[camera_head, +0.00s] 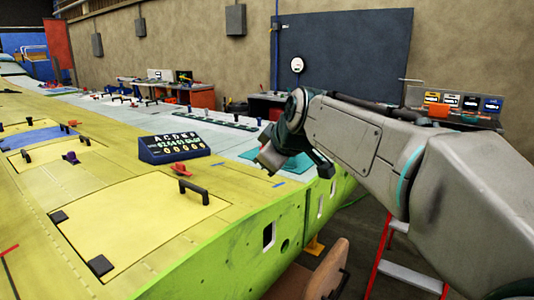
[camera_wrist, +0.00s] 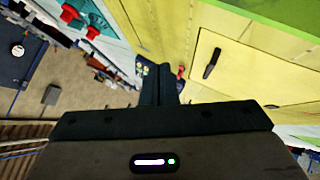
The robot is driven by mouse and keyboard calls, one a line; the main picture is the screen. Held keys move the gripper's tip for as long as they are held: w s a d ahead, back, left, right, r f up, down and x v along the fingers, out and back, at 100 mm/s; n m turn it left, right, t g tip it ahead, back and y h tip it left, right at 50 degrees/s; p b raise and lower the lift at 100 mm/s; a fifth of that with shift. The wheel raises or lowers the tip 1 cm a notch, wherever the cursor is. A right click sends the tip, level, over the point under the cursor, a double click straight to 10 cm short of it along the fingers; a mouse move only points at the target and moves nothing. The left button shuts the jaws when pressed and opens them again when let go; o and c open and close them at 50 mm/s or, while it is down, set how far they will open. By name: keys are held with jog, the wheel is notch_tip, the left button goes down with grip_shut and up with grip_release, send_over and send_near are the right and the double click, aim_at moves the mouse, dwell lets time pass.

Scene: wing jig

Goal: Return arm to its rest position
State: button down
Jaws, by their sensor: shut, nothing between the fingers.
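My arm reaches in from the right in the head view and bends down at its end beside the wing's near edge. My gripper shows in the wrist view (camera_wrist: 160,84), its two dark fingers together with nothing between them. In the head view the wrist end hangs over or close to the edge of the yellow-green wing (camera_head: 150,245); I cannot tell the exact gap. The fingers are not clear there.
A dark blue box with letters and numbers (camera_head: 174,148) stands on the wing, with a red part (camera_head: 180,169) near it. A black handle (camera_head: 194,191) rises from a yellow panel. A red ladder (camera_head: 410,277) stands below my arm. A bench (camera_head: 205,96) lines the back wall.

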jog(key=s+d+f+m+g+h, duration=0.2)
jog(key=s+d+f+m, duration=0.4)
jog(key=s+d+f, duration=0.3)
jog(key=s+d+f+m+g+h+p, duration=0.1)
jog(key=s+d+f+m+g+h, duration=0.1)
jog(key=s+d+f+m, duration=0.5)
jog(key=s+d+f+g, duration=0.1)
jog(key=s+d+f, duration=0.1)
jog(key=s+f, duration=0.4)
jog(key=shift+s+d+f+g+h, duration=0.2)
jog(key=shift+s+f+g+h, duration=0.15)
jog(key=shift+s, duration=1)
